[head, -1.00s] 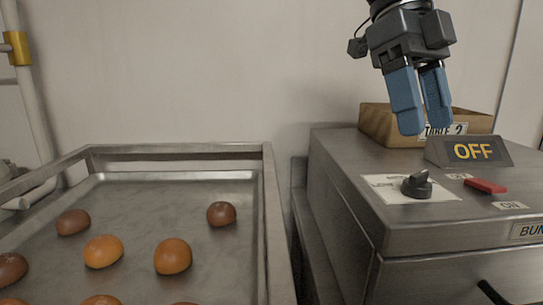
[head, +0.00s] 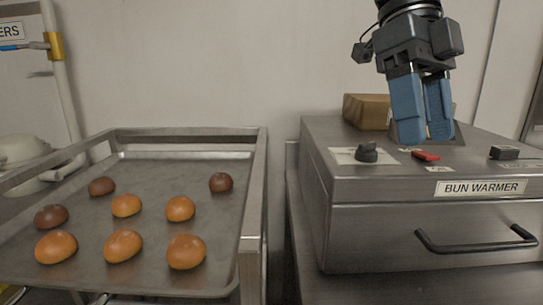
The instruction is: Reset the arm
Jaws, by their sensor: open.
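My gripper (head: 424,140) hangs at the upper right with its two blue fingers pointing down. The fingers are a little apart with nothing between them. The fingers hide most of a sign on the warmer.
A wooden box (head: 366,110) stands behind the gripper on the warmer. A drawer handle (head: 476,243) juts from the warmer's front. At left, a metal tray (head: 215,235) holds several brown and orange buns. A white pole (head: 66,95) stands far left.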

